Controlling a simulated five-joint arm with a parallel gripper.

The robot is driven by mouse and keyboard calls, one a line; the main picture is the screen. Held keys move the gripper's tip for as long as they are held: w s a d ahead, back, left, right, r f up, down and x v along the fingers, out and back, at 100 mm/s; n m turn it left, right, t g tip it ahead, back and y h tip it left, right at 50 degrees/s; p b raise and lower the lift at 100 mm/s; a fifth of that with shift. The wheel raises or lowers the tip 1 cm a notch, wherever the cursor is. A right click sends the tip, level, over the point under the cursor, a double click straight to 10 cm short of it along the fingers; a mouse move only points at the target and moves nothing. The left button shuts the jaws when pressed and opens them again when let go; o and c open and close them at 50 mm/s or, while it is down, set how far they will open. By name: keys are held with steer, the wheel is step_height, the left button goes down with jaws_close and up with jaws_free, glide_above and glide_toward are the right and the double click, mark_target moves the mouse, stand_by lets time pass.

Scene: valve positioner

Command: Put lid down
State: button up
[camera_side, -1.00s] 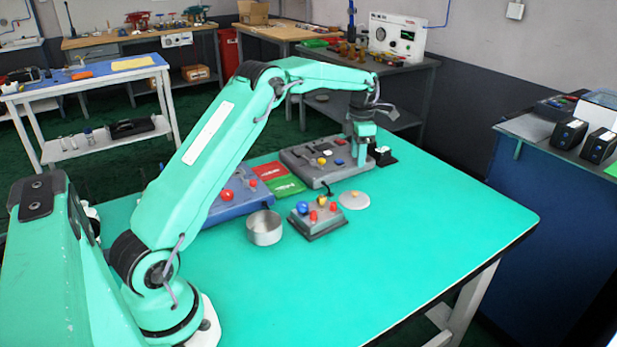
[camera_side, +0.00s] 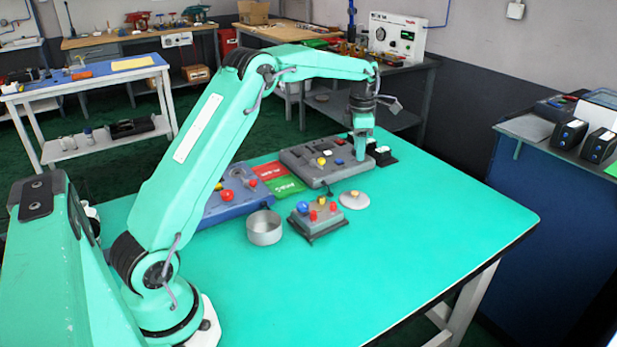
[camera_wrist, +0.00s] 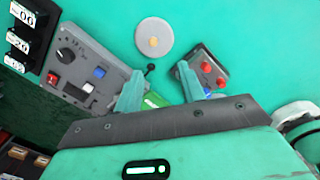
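The lid (camera_side: 354,199) is a flat, pale grey disc with a small tan knob, lying on the green table right of a small grey button box (camera_side: 318,218). In the wrist view the lid (camera_wrist: 153,38) lies beyond the fingertips, apart from them. An open grey metal pot (camera_side: 264,227) stands left of the button box, with no lid on it. My gripper (camera_side: 361,158) points down over the right end of a grey control panel, behind the lid. In the wrist view my gripper (camera_wrist: 160,68) has its two fingers spread apart with nothing between them.
The grey control panel (camera_side: 318,163) with knobs stands at the back. A blue panel (camera_side: 231,196) and a red and green card (camera_side: 278,178) lie left of it. Black blocks (camera_side: 384,156) stand at the table's back edge. The table's front and right are clear.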

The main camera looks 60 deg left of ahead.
steer(key=s+d+r+m+t, duration=0.2)
steer(key=s+d+r+m, duration=0.8)
steer(key=s+r+m, duration=0.3)
steer(key=s+d+f+m+t, duration=0.1)
steer(key=s+d+f+m, duration=0.1)
steer(key=s+m, duration=0.6)
steer(key=s+d+f+m+t, duration=0.2)
steer(key=s+d+m, duration=0.2)
steer(key=s+m, duration=0.4)
steer(key=s, duration=0.5)
steer(key=shift+d+f+m, duration=0.2)
steer(key=shift+f+m, duration=0.1)
